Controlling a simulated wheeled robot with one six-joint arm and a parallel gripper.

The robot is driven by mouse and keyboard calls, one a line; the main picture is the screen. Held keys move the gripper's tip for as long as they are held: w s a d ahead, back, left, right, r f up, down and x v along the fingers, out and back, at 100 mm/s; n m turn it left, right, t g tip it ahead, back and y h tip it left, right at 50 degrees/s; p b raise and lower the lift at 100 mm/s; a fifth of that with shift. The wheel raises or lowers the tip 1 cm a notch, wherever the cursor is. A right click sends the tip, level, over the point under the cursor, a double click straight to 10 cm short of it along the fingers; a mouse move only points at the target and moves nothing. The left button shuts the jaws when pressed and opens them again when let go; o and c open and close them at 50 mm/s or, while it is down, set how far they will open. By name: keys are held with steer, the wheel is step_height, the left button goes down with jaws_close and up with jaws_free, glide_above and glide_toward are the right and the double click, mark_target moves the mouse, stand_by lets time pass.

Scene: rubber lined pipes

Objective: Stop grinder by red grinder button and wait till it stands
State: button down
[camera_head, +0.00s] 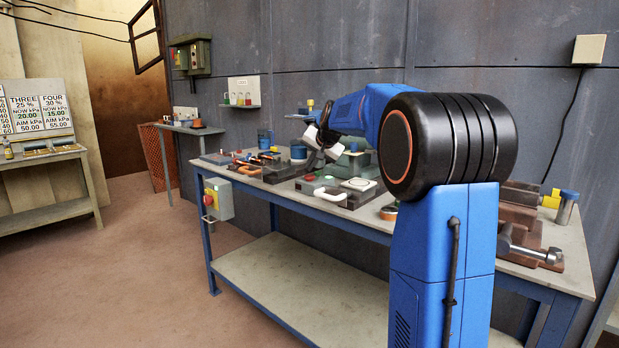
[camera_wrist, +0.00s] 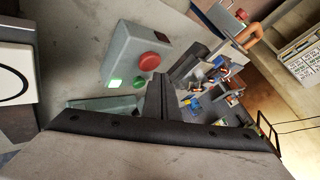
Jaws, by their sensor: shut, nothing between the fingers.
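I take this red button as the grinder button, but I can read no label. My gripper (camera_wrist: 160,80) is shut and empty. Its dark fingertips appear just below the red button in the picture; I cannot tell whether they touch the box. In the head view my arm reaches over the bench, and its wrist partly hides the tools behind it. I cannot make out whether the grinder turns.
The bench (camera_head: 250,185) is crowded with tools and fixtures. Another box with a red button (camera_head: 208,200) hangs at the bench's front left corner. The floor (camera_head: 150,260) at left is clear.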

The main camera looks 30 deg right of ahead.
mark_target(311, 177)
steer(key=shift+f, duration=0.1)
steer(key=shift+f, duration=0.3)
steer(key=shift+f, duration=0.5)
stand_by(1.3)
steer(key=shift+r, duration=0.9)
steer(key=shift+r, duration=0.15)
steer(key=shift+r, duration=2.35)
